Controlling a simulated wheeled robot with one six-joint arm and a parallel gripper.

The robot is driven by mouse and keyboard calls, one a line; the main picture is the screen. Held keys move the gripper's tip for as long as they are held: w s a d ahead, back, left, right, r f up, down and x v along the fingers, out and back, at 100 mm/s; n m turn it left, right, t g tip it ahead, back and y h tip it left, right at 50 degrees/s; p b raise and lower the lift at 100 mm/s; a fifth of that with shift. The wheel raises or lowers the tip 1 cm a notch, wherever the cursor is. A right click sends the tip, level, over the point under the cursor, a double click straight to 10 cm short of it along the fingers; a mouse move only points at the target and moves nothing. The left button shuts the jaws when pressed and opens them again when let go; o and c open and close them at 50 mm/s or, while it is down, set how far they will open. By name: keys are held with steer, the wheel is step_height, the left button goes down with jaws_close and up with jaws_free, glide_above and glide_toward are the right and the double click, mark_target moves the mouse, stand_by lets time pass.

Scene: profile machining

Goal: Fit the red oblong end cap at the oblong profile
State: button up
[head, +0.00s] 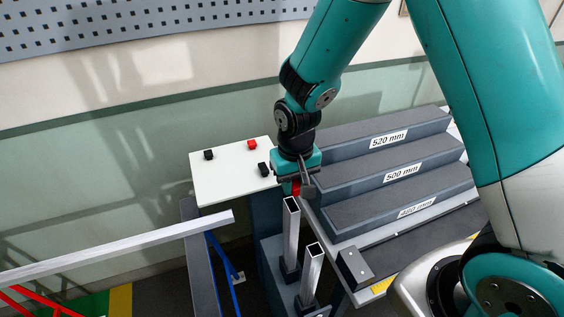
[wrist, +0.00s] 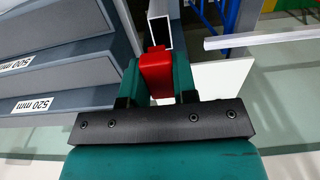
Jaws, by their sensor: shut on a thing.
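My gripper (head: 296,183) is shut on a red end cap (head: 295,190). In the wrist view the red cap (wrist: 157,76) sits between the two green fingers of my gripper (wrist: 158,88). An upright silver profile (head: 291,228) with an open top stands just below the cap in the head view. In the wrist view the open rectangular mouth of a profile (wrist: 152,16) lies just beyond the cap and looks oblong. The cap's far end is close to its rim; I cannot tell whether they touch. The cap's underside is hidden.
A second upright profile (head: 312,270) stands to the front right. A white board (head: 225,185) holds black caps (head: 208,155) (head: 263,169) and another red cap (head: 252,145). Grey steps (head: 385,180) with length labels rise at right. A long light bar (head: 120,248) lies at left.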

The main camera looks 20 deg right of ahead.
steer(key=shift+w, duration=0.35)
steer(key=shift+r, duration=0.1)
steer(key=shift+s+f+b, duration=0.1)
steer(key=shift+f+b, duration=1.75)
steer(key=shift+f, duration=0.7)
steer(key=shift+f+b, duration=0.35)
steer(key=shift+f, duration=0.35)
steer(key=shift+r, duration=0.2)
steer(key=shift+r+p, duration=0.25)
steer(key=shift+p, duration=0.15)
steer(key=shift+f, duration=0.3)
stand_by(1.7)
steer(key=shift+r, duration=0.35)
